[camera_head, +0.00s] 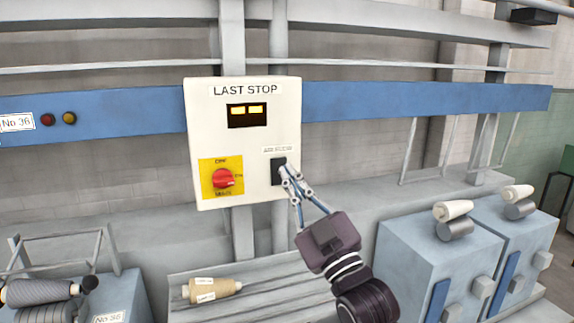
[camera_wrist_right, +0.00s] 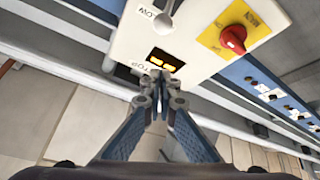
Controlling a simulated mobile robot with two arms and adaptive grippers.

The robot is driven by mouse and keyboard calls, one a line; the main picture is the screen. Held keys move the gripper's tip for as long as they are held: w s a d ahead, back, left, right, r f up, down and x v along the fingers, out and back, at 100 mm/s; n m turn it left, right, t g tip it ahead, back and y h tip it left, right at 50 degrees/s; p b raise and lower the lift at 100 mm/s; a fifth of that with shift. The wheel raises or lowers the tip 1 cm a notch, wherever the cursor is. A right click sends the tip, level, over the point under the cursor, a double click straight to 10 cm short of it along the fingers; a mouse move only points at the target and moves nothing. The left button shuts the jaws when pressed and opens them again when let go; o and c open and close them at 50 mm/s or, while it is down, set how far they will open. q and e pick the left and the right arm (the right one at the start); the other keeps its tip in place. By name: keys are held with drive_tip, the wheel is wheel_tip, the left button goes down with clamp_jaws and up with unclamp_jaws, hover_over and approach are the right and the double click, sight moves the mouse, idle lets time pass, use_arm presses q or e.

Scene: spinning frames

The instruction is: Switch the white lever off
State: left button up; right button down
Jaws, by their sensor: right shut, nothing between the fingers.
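A white control panel (camera_head: 243,135) marked LAST STOP hangs upright on the frame. On its right side is a dark switch plate (camera_head: 277,178) under a small label. My right gripper (camera_head: 285,171) is shut and empty, with its fingertips in front of this plate. They cover part of it, and I cannot tell whether they touch it. In the right wrist view a pale lever with a round knob (camera_wrist_right: 163,22) stands out at the top edge, beyond the shut fingertips (camera_wrist_right: 158,84). Its position is hard to read. My left gripper is not in view.
A red rotary knob (camera_head: 224,179) on a yellow plate sits at the panel's lower left. Above is a lit yellow display (camera_head: 247,115). A blue beam (camera_head: 420,98) runs behind. Blue machine boxes (camera_head: 437,262) with spools stand at the right; a tan cone (camera_head: 212,289) lies below.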

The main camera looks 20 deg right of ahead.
drive_tip(key=p+x, duration=0.3)
drive_tip(key=x, duration=0.3)
drive_tip(key=f, duration=0.1)
drive_tip(key=d+f, duration=0.2)
drive_tip(key=shift+w+f, duration=0.15)
drive_tip(key=shift+f, duration=0.25)
drive_tip(key=shift+a, duration=0.1)
